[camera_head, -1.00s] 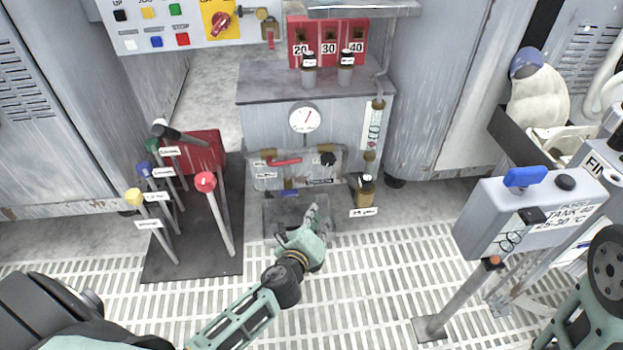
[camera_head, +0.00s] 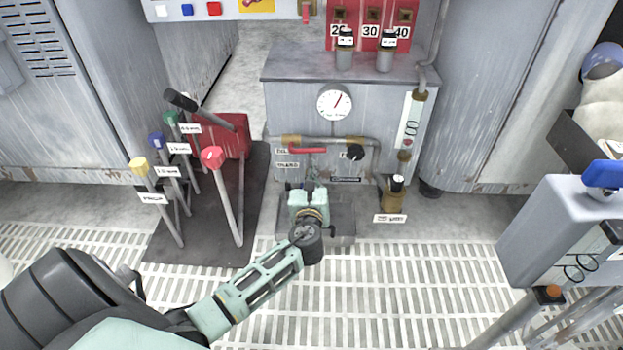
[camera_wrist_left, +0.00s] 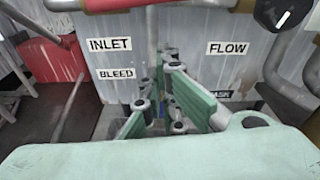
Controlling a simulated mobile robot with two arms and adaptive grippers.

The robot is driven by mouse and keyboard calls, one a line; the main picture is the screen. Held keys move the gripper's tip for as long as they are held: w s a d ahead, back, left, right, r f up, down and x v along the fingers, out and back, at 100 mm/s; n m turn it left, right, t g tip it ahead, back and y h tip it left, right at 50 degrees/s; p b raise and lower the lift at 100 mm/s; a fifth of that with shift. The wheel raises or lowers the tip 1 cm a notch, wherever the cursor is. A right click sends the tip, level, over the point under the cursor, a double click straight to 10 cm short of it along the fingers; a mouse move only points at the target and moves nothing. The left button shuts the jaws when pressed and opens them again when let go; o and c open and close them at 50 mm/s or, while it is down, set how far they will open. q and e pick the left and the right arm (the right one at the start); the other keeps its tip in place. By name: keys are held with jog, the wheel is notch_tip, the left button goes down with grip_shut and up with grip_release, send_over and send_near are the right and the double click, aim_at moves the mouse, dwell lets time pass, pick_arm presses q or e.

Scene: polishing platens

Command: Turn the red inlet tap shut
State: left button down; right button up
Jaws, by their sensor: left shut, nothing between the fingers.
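The red inlet tap (camera_head: 308,150) has a red lever lying roughly level along the pipe on the front of the grey cabinet. In the left wrist view the red lever (camera_wrist_left: 110,5) is cut off by the top edge, above the INLET label (camera_wrist_left: 110,45). My left gripper (camera_head: 303,188) is below the tap, in front of the cabinet, and apart from the lever. Its fingers (camera_wrist_left: 168,95) are shut and empty and point toward the panel. The gripper hides part of the panel below the tap. My right gripper is out of view.
A black FLOW knob (camera_head: 355,152) sits right of the tap. Upright levers, including a red-topped one (camera_head: 212,158), rise at the left. A control box on a post (camera_head: 560,235) is at the right.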

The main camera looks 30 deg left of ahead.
pick_arm(q)
jog(key=shift+s+d+r, duration=0.1)
jog(key=shift+s+r, duration=0.15)
jog(key=shift+r, duration=0.6)
jog(key=shift+s+r, duration=0.2)
jog(key=shift+r, duration=0.65)
jog(key=shift+d+r+n, duration=0.15)
jog(key=shift+r+n, duration=0.05)
jog(key=shift+n, duration=0.1)
